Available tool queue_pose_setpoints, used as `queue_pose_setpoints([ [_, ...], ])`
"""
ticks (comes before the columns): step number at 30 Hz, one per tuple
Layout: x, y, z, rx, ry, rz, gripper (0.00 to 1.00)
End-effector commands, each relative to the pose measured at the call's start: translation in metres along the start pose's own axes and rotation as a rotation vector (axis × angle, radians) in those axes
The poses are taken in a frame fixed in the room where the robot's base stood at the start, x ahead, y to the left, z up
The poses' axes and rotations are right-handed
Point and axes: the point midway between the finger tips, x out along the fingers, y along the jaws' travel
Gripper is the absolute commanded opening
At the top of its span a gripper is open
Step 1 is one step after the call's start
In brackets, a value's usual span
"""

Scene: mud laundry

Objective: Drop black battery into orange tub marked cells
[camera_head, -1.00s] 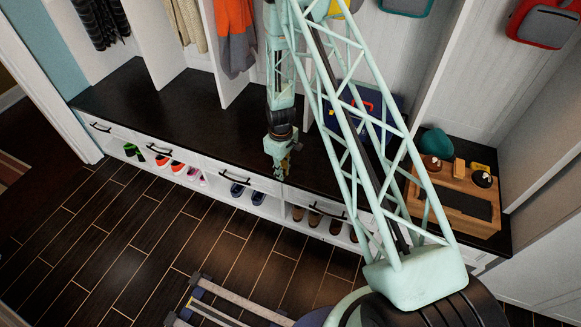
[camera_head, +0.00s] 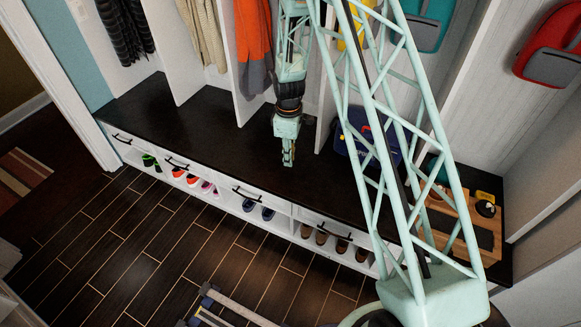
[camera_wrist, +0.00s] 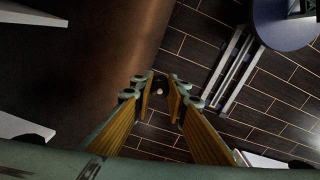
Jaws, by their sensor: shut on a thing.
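My gripper (camera_head: 288,161) hangs in front of the dark bench top, pointing down. In the wrist view its two yellow-lined fingers (camera_wrist: 164,88) are nearly together around a small dark thing with a pale spot, which I take to be the black battery (camera_wrist: 160,84); most of it is hidden between the fingertips. Floor shows beneath it there. I cannot make out an orange tub marked cells in either current view; my arm covers part of the bench's right end.
The dark bench (camera_head: 190,125) has shoe cubbies below. A wooden tray (camera_head: 462,240) with small items lies at its right end. A blue bag (camera_head: 352,140) stands on the bench behind my arm. Orange clothing (camera_head: 253,45) hangs behind. The bench's left and middle are clear.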

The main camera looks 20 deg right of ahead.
Motion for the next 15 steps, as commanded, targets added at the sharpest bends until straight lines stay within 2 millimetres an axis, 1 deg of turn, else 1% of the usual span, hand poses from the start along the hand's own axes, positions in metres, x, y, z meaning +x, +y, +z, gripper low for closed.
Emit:
queue_pose_setpoints([
  [1,-0.021,0.0,-0.001,-0.025,0.001,0.002,0.03],
  [15,-0.156,-0.005,-0.007,-0.278,0.001,0.003,0.03],
])
